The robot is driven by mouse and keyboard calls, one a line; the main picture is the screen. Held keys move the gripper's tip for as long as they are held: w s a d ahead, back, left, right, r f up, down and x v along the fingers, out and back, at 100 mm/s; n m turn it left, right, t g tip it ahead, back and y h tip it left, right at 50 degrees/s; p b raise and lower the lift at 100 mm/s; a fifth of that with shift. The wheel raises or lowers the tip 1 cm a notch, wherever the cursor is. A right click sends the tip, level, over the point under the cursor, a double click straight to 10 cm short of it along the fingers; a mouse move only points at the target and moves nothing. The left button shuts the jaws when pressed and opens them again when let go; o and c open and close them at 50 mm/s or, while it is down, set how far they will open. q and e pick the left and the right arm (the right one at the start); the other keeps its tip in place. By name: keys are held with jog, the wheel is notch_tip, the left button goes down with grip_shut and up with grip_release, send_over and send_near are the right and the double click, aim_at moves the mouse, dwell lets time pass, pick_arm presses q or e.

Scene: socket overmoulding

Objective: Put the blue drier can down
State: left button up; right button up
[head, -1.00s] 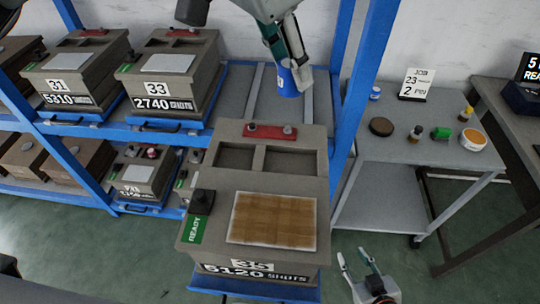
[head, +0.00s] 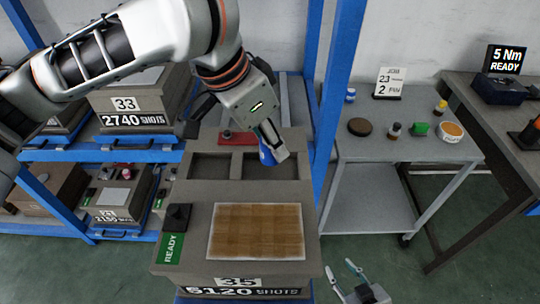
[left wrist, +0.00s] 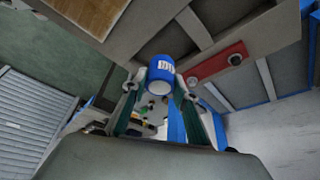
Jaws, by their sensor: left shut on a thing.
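The blue drier can (head: 267,156) is in my left gripper (head: 272,146), over the right recess in the top of mould block 35 (head: 200,215). In the left wrist view the can (left wrist: 161,70), with a white label, sits between the two fingers of the left gripper (left wrist: 160,84). I cannot tell whether the can touches the block. My right gripper (head: 343,269) is low at the bottom of the head view, its fingers spread apart and empty.
A grey side table (head: 350,148) at right holds a job card (head: 389,83), a dark disc (head: 359,127), small bottles, a green item (head: 419,129) and a round tub (head: 451,131). A blue rack post (head: 340,70) stands close right of the block. More mould blocks fill the rack at left.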

aim_at(270, 155)
pick_arm(q)
notch_tip(270, 155, down, 4)
jog(key=shift+r+b, duration=0.1)
jog(key=shift+b, duration=0.45)
jog(key=o, duration=0.8)
jog(key=p+v, duration=0.3)
jog(key=v, duration=0.9)
